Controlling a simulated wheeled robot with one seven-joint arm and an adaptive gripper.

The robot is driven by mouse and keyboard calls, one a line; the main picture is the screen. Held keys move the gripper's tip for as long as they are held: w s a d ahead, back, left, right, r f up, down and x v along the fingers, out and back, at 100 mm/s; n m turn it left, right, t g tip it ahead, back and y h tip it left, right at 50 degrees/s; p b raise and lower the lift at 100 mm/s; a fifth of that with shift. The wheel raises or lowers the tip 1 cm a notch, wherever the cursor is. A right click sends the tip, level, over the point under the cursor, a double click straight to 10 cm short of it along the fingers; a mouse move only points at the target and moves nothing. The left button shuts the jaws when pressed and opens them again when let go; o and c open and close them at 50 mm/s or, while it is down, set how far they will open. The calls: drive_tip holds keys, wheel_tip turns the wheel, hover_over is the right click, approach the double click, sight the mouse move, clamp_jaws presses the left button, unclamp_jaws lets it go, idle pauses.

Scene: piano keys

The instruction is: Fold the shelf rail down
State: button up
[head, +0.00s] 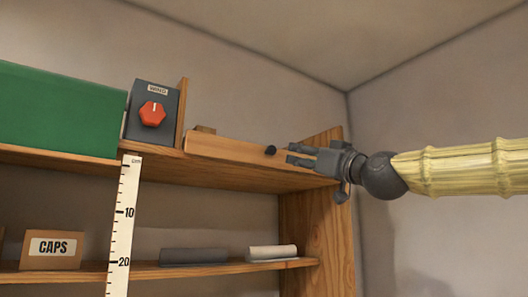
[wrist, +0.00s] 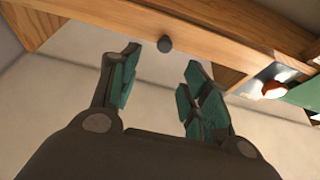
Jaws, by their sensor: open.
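The shelf rail (head: 225,147) is a long wooden board standing upright along the front edge of the upper shelf (head: 240,176). A small black knob (head: 270,150) sticks out near its right end. In the wrist view the rail (wrist: 225,43) crosses the top, with the knob (wrist: 165,44) below its edge. My gripper (head: 289,154) is open and empty just right of the knob in the head view. In the wrist view its green-padded fingers (wrist: 158,76) are spread, and the knob lies ahead of the gap between them, apart from both.
A grey box with a red dial (head: 152,114) and a green box (head: 60,108) stand left of the rail. A ruler (head: 123,220) hangs in front of the shelves. The lower shelf (head: 225,268) holds a CAPS box (head: 53,248) and two rolls. A wooden side panel (head: 333,235) stands below my gripper.

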sight(273, 149)
drive_tip(key=p+x, duration=0.3)
drive_tip(key=x, duration=0.2)
drive_tip(key=p+x, duration=0.3)
drive_tip(key=x, duration=0.3)
drive_tip(key=shift+a, duration=0.55)
drive_tip(key=shift+d, duration=0.1)
